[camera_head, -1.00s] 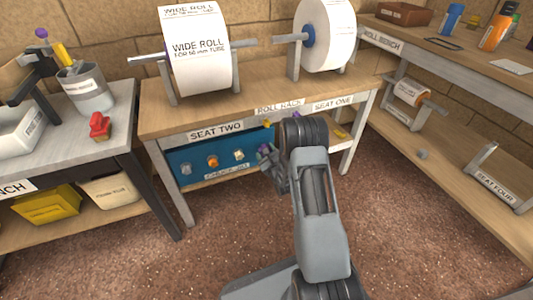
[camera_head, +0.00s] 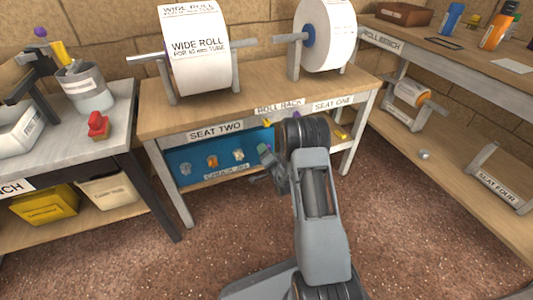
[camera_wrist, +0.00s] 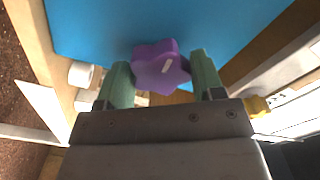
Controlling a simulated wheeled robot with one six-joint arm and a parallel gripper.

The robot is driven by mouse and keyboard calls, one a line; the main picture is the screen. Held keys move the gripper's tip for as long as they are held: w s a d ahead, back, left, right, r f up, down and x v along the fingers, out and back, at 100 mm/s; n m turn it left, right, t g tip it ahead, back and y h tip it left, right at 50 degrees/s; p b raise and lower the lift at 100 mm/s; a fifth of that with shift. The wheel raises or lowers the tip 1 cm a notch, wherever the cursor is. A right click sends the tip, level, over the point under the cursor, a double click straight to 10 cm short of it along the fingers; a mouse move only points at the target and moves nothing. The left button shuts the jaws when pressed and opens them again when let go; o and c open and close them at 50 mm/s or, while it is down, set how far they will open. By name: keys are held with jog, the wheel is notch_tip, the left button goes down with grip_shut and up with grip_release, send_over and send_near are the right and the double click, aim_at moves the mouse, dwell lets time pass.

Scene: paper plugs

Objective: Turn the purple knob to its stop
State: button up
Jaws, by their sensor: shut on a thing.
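The knob stands in front of a blue panel (camera_wrist: 225,22). In the head view my gripper (camera_head: 266,160) is at the right part of the blue panel (camera_head: 200,158), under the roll rack table. My arm and gripper hide most of the knob there.
A grey knob (camera_head: 186,168), an orange knob (camera_head: 212,161) and a pale knob (camera_head: 238,155) sit on the panel left of my gripper. The rack's tabletop (camera_head: 260,88) is above, carrying wide rolls (camera_head: 200,60). A table leg (camera_head: 356,140) stands right of my arm.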

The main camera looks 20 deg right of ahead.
jog(key=n, duration=0.6)
jog(key=o, duration=0.9)
jog(key=shift+s, duration=0.1)
jog(key=shift+s, duration=1.95)
